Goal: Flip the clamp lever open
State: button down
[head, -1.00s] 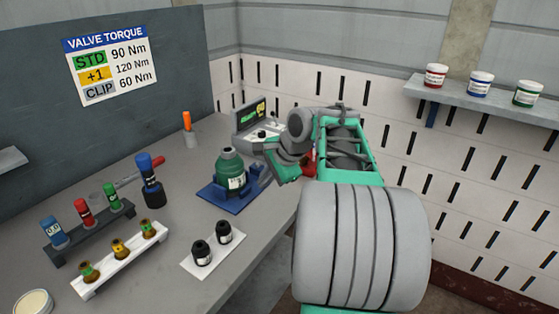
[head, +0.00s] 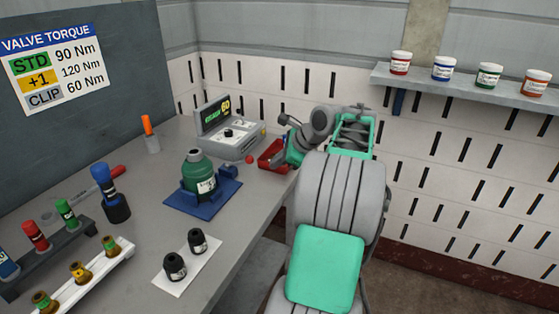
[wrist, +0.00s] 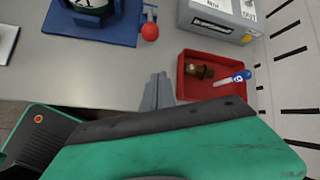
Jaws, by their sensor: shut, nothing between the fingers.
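A dark green cylinder (head: 198,173) stands upright in a blue clamp base (head: 180,205) on the bench; the wrist view shows part of the base (wrist: 112,37) at the top. The clamp lever's red ball knob (head: 249,159) sticks out past the base's right side. In the wrist view the red knob (wrist: 150,32) hangs at the end of a short pale rod. My gripper (wrist: 157,78) is shut and empty, below the knob in that view and apart from it. In the head view my fingertips are hard to make out.
A red tray (wrist: 187,83) with a brass fitting and a blue-capped item lies right of my gripper. A grey tester box (head: 230,142) stands behind it. Two black caps on a white plate (head: 185,262) and valve racks stand nearer. The bench's right edge is close.

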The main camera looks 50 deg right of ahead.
aim_at(240, 162)
jog(key=x, duration=0.4)
jog(key=shift+a+f+b, duration=0.1)
jog(key=shift+b, duration=0.2)
jog(key=shift+w+a+r, duration=0.45)
jog(key=shift+a+r, duration=0.1)
jog(key=shift+r, duration=0.15)
jog(key=shift+w+a+r, duration=0.45)
jog(key=shift+a+r, duration=0.1)
jog(key=shift+r, duration=0.1)
jog(key=shift+r, duration=0.1)
